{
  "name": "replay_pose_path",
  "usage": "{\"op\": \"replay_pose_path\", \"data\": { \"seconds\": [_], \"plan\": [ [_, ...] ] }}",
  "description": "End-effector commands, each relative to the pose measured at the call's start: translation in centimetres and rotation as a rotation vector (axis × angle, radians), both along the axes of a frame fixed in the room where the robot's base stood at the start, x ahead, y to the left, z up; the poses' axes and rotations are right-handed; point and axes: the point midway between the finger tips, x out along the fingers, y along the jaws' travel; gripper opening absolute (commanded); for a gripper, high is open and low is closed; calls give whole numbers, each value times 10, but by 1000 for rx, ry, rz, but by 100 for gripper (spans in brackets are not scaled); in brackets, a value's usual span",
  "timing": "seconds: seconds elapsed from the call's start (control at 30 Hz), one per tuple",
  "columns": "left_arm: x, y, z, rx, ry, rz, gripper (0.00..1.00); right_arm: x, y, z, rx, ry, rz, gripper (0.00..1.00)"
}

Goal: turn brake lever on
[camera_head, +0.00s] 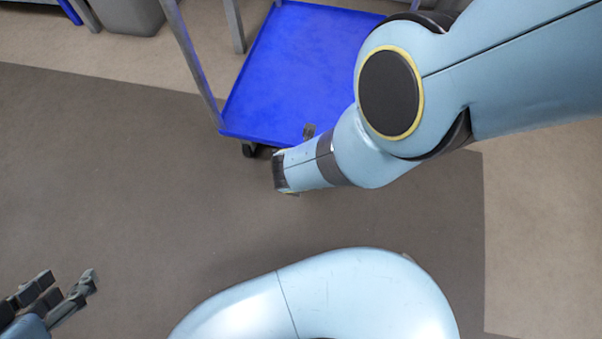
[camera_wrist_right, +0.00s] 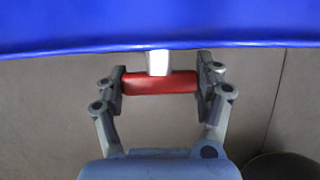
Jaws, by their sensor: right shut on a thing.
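The brake lever (camera_wrist_right: 160,83) is a red bar on a short pale stem below the blue cart's edge, in the right wrist view. My right gripper (camera_wrist_right: 161,78) has its two fingers shut on the ends of the red bar, one at each side. In the head view, my right arm hides the lever and most of this gripper. The blue cart (camera_head: 300,62) stands at the top middle of the head view. My left gripper (camera_head: 66,283) is at the bottom left, open and empty, away from the cart.
Grey cart posts (camera_head: 195,65) rise at the left side of the blue shelf. A black caster (camera_head: 249,149) shows under its near left corner. A grey bin (camera_head: 130,15) stands at the top left. The brown floor (camera_head: 130,170) left of the cart is clear.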

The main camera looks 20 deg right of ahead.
Motion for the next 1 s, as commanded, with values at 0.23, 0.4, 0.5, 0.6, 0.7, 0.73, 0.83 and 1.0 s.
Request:
{"op": "replay_pose_path", "data": {
  "seconds": [0.23, 0.4, 0.5, 0.6, 0.7, 0.73, 0.83, 1.0],
  "plan": [
    [0, 0, -3, -1, -31, -2, 40, 1, -1, 1, -35, 23, 4, 37],
    [1, 0, -3, -1, -35, -2, 40, 1, -1, 2, -39, 25, 5, 37],
    [1, 0, -3, -1, -35, -2, 40, 1, -1, 2, -38, 25, 5, 37],
    [1, 0, -3, -1, -35, -2, 40, 1, -1, 2, -38, 24, 4, 37],
    [1, 0, -3, -1, -35, -2, 40, 1, -1, 2, -38, 24, 4, 81],
    [1, 0, -3, -1, -35, -2, 40, 1, -1, 2, -38, 24, 4, 85],
    [1, 0, -3, -1, -35, -2, 40, 0, 0, 1, -36, 24, 4, 92],
    [0, 0, -3, -1, -34, -2, 40, 0, 0, 1, -35, 25, 3, 92]
  ]
}}
